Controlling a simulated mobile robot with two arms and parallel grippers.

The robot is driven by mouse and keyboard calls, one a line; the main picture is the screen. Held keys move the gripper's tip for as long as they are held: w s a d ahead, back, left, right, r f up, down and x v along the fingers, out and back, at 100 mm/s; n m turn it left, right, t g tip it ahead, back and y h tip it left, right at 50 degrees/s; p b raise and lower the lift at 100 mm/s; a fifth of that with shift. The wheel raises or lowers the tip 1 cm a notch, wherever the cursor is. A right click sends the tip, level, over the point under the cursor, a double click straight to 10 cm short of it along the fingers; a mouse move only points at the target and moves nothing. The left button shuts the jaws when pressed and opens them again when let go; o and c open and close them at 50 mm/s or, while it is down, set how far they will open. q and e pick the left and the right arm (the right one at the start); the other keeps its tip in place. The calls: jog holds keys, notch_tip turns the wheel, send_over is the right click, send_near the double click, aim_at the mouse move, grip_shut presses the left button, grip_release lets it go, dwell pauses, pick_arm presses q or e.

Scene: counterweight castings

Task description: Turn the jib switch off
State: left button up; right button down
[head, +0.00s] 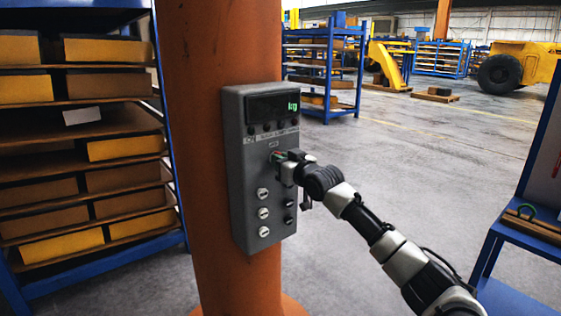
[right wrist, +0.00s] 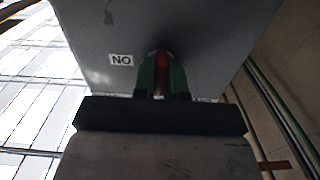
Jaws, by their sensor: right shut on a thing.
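The grey control box (head: 236,190) is fixed to the orange column. My right gripper (head: 279,156) reaches its front from the right, at the upper middle of the panel. In the right wrist view, the green fingers of my right gripper (right wrist: 161,78) are shut on a narrow red part, which I take to be the jib switch lever (right wrist: 161,60). The fingers hide most of it, so its position cannot be told. A white label (right wrist: 121,60) beside it reads "NO" in that view. My left gripper is not in view.
The box has a dark display (head: 272,107) showing "kg", and several white and black knobs below the gripper. The orange column (head: 205,120) stands behind it. A shelf rack with boxes (head: 85,255) is close on the left. A blue stand (head: 530,232) is at right.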

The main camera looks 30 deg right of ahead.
jog(key=shift+f, duration=0.1)
dwell(0.4)
jog(key=c, duration=1.2)
grip_release()
jog(key=shift+s, duration=0.1)
jog(key=s+b, duration=0.1)
jog(key=s, duration=0.2)
jog(key=s+b, duration=0.1)
jog(key=s, duration=0.3)
jog(key=s+d+b, duration=0.1)
jog(key=s, duration=0.2)
jog(key=shift+s, duration=0.3)
